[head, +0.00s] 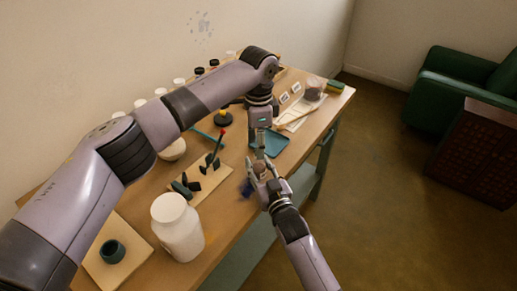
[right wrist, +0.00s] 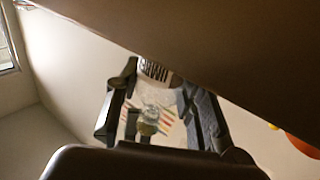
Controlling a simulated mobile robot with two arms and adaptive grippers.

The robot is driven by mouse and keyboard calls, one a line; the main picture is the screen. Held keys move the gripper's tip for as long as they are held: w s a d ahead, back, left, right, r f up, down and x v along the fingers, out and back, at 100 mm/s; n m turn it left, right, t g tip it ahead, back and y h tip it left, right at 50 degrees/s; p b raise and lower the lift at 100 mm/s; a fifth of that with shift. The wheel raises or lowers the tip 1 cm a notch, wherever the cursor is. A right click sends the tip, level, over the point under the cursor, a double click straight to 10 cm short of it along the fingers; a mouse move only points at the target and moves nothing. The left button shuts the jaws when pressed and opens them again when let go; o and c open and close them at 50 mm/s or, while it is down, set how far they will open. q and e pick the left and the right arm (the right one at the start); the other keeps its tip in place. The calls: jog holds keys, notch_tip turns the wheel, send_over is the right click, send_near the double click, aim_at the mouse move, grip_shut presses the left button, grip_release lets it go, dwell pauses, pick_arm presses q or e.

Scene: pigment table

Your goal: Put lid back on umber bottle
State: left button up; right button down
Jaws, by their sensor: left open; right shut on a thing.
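My right gripper (head: 265,184) is beyond the table's front edge, shut on a small brown thing (head: 259,169) that looks like the umber bottle. Fingers hide much of it, and I cannot tell whether its top is covered. My left gripper (head: 258,150) is open, pointing down just above the brown thing. I cannot tell whether they touch. I cannot make out the umber bottle's own lid.
The wooden table (head: 228,232) carries a large white jar (head: 177,228), a board with a dark teal cup (head: 112,251), a blue tray (head: 271,143) and a rack with a red-tipped tool (head: 222,135). Small white and black-topped containers line the wall. A green armchair (head: 450,90) stands right.

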pick_arm(q)
notch_tip(320, 180, up, 9)
dwell(0.3)
pick_arm(e)
jog(key=c, duration=1)
grip_release()
jog(key=v, duration=1.2)
jog(key=shift+f, duration=0.1)
